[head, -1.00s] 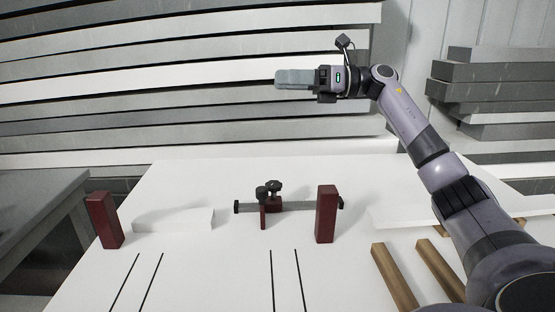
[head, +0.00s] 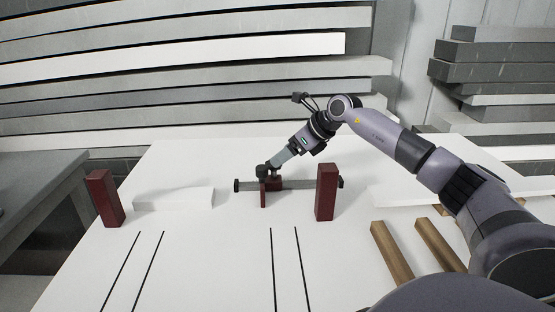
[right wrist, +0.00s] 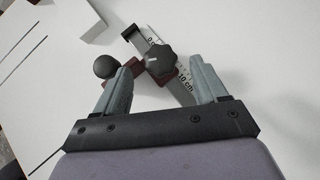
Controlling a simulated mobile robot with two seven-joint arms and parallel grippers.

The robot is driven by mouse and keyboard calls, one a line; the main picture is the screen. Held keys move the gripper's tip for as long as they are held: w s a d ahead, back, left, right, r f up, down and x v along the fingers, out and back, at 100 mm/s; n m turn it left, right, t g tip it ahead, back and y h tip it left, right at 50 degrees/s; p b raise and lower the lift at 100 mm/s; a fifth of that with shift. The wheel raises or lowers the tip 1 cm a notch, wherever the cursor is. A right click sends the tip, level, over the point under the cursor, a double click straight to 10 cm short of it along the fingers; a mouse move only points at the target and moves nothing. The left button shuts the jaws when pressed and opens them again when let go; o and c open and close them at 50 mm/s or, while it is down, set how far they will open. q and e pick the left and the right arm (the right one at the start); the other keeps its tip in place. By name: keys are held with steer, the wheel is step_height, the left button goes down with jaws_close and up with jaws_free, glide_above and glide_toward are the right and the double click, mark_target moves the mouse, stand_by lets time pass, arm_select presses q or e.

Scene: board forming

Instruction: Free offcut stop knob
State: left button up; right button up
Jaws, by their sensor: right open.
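The offcut stop (head: 271,185) is a dark red block with black knobs on a grey ruled bar (head: 300,184) on the white table. In the right wrist view a lobed black knob (right wrist: 160,59) sits over the bar and its scale, and a round black ball knob (right wrist: 106,67) stands to its left. My right gripper (head: 275,164) comes down at a slant to the stop. Its open fingers (right wrist: 162,68) appear on either side of the lobed knob; the ball knob is outside the left finger. I cannot tell whether they touch. My left gripper is not in view.
Two dark red posts, left (head: 104,198) and right (head: 326,192), stand on the table (head: 200,255). A white block (head: 174,199) lies between the left post and the stop. Wooden strips (head: 391,252) lie at right. Stacked boards fill the back. The front middle is clear.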

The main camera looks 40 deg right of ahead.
mark_target(274, 170)
steer(key=shift+x, duration=1.9)
steer(key=c, duration=1.1)
steer(key=shift+o, duration=0.2)
steer(key=shift+r, duration=0.1)
steer(key=shift+w+d+n+g+y+p, duration=0.15)
steer(key=shift+n+g+y+p, duration=0.4)
steer(key=shift+n+y, duration=0.75)
steer(key=shift+n+g+y+b, duration=0.35)
steer(key=shift+n+g, duration=0.2)
steer(key=shift+n, duration=0.75)
steer(key=shift+d+n+g+y, duration=0.1)
steer(key=shift+n+g+y, duration=0.3)
steer(key=shift+n, duration=0.2)
